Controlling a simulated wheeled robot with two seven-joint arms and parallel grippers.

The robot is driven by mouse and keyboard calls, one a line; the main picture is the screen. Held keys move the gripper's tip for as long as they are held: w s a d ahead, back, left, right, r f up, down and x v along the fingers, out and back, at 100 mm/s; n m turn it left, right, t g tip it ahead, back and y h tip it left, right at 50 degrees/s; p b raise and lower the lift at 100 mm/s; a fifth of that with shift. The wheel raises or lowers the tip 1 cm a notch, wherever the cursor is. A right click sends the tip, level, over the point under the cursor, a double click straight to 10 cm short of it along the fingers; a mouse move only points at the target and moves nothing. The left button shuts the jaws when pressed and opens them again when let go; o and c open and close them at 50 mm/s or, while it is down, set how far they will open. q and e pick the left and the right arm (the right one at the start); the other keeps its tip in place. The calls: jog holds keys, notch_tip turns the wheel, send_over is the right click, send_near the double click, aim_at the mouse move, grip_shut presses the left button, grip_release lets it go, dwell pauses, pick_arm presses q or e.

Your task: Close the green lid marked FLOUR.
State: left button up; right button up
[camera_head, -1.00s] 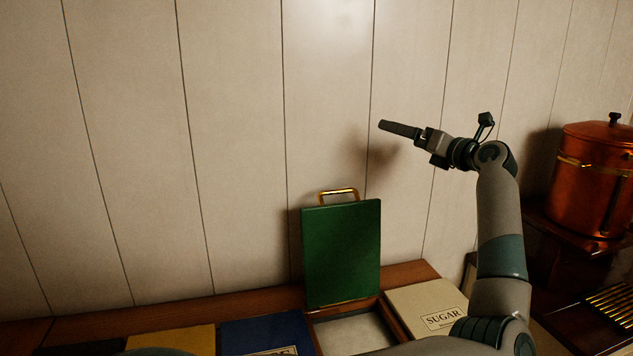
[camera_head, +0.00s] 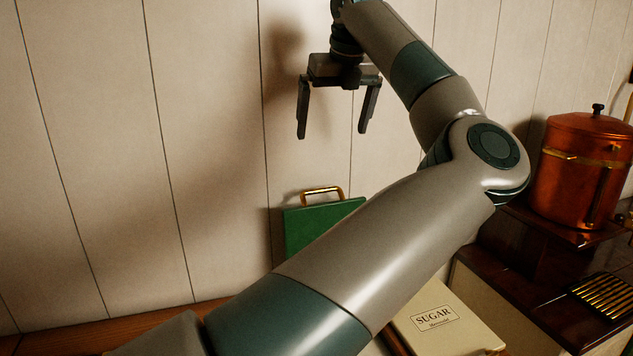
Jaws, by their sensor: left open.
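The green lid (camera_head: 304,228) stands upright, open, against the panelled wall, with a brass handle (camera_head: 321,194) on its top edge. My left arm crosses in front and hides its lower part and most of the bin under it. No FLOUR marking shows on the visible face. My left gripper (camera_head: 331,135) is open and empty, fingers pointing down, above the lid's handle and apart from it. My right gripper is not in view.
A cream lid marked SUGAR (camera_head: 437,315) lies closed to the right of the green lid's bin. A copper pot (camera_head: 580,175) stands on a dark stand at the right, near a brass grate (camera_head: 606,298). The wall (camera_head: 200,130) is close behind.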

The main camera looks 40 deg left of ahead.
aim_at(321, 189)
pick_arm(q)
jog(key=shift+a+f, duration=0.15)
jog(key=p+x, duration=0.6)
jog(key=x, duration=1.1)
jog(key=shift+w+a+p, duration=0.1)
jog(key=shift+a+p, duration=0.05)
jog(key=shift+p, duration=0.15)
jog(key=c, duration=1.3)
